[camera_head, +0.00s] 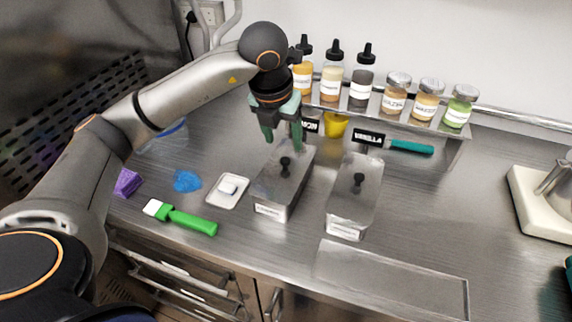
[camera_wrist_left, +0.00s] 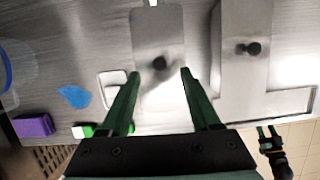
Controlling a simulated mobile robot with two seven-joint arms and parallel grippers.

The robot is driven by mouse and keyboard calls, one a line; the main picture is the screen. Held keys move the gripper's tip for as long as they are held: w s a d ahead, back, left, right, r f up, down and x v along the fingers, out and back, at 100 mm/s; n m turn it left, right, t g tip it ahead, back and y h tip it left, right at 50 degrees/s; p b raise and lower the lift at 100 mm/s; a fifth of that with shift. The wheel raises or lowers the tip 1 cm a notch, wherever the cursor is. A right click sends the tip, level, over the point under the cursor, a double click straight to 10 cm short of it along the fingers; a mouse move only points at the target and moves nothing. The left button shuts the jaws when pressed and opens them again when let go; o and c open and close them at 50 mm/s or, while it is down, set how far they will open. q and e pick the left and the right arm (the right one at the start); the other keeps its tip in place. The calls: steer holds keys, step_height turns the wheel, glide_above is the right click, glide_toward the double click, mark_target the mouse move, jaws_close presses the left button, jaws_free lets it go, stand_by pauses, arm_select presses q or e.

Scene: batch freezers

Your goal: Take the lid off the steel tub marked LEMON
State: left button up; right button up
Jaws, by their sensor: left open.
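The steel tub (camera_head: 272,205) under the black sign ending in "MON" (camera_head: 310,125) stands left of a second steel tub. Its flat steel lid (camera_head: 276,186) is on, with a black knob (camera_head: 285,162) in the middle. My left gripper (camera_head: 283,141) is open and empty above this lid, pointing down, and partly covers the sign. In the left wrist view the knob (camera_wrist_left: 160,64) appears between the two green fingertips (camera_wrist_left: 160,72), with no visible contact.
The lidded tub marked VANILLA (camera_head: 350,210) stands close on the right. Bottles and jars line a raised steel shelf (camera_head: 458,143) behind. A white dish (camera_head: 213,195), green-handled tool (camera_head: 190,220), blue cloth (camera_head: 187,181) and purple block (camera_head: 128,182) lie left. Counter at right is mostly clear.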

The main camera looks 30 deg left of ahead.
mark_target(285, 159)
arm_select(q)
steer(key=x, duration=0.4)
steer(key=p+x, duration=0.1)
steer(key=x, duration=0.1)
steer(key=shift+s+f, duration=0.3)
steer(key=shift+c, duration=0.2)
jaws_close()
